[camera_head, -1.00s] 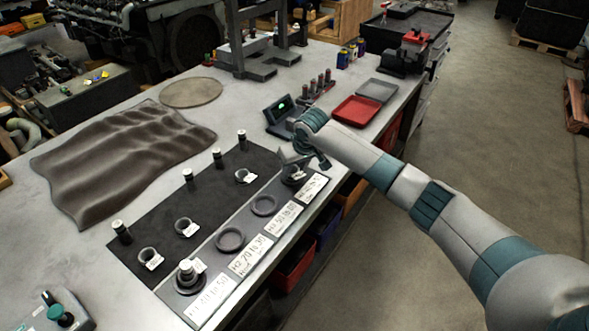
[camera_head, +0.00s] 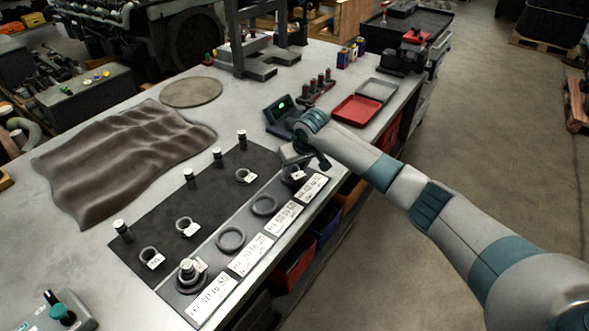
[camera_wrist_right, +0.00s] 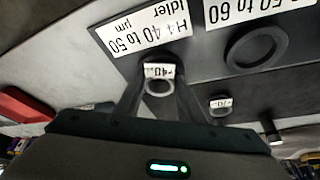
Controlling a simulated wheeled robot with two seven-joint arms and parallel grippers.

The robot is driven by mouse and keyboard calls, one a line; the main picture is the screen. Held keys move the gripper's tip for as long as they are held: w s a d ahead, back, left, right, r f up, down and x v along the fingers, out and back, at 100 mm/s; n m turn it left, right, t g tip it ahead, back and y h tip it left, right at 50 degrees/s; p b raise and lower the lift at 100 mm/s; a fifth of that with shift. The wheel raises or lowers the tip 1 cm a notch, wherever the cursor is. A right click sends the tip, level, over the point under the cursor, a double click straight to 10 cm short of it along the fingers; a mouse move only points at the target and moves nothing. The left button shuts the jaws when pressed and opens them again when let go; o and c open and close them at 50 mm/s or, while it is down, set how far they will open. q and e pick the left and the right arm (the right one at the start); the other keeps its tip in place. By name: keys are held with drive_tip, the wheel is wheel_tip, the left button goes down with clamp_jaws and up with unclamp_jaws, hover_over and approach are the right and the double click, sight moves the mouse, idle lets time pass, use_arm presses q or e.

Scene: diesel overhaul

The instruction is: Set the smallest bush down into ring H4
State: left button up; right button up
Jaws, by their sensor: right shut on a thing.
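My right gripper (camera_head: 294,167) is over the far end of the ring strip. In the right wrist view (camera_wrist_right: 160,95) its fingers are shut on a small grey bush (camera_wrist_right: 160,87) with a white tag. The bush is at the H4 label (camera_wrist_right: 145,33), which reads 40 to 50 µm idler. The H4 label also shows in the head view (camera_head: 313,187). Ring H4 is mostly hidden by the gripper and bush, so I cannot tell whether the bush is in it or above it. My left gripper is not in view.
Rings H3 (camera_head: 264,205) and H2 (camera_head: 230,239) are empty. A tagged part with a pale top (camera_head: 187,270) stands in the nearest ring. Tagged bushes (camera_head: 184,225) and several upright pins (camera_head: 189,178) stand on the dark mat (camera_head: 150,212). A small display (camera_head: 283,112) stands close behind the gripper.

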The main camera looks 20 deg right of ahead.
drive_tip(key=o, duration=1.1)
drive_tip(key=shift+s+f, duration=0.4)
drive_tip(key=shift+f, duration=0.35)
drive_tip(key=shift+c, duration=0.2)
drive_tip(key=shift+o, duration=0.5)
drive_tip(key=shift+r, duration=0.1)
drive_tip(key=shift+a+r, duration=0.1)
drive_tip(key=shift+r, duration=0.3)
drive_tip(key=w+b+v, duration=0.1)
drive_tip(key=b+v, duration=0.3)
drive_tip(key=v, duration=1.3)
drive_tip(key=shift+s+r+b, duration=0.2)
drive_tip(key=shift+r+b, duration=0.1)
drive_tip(key=shift+r, duration=0.15)
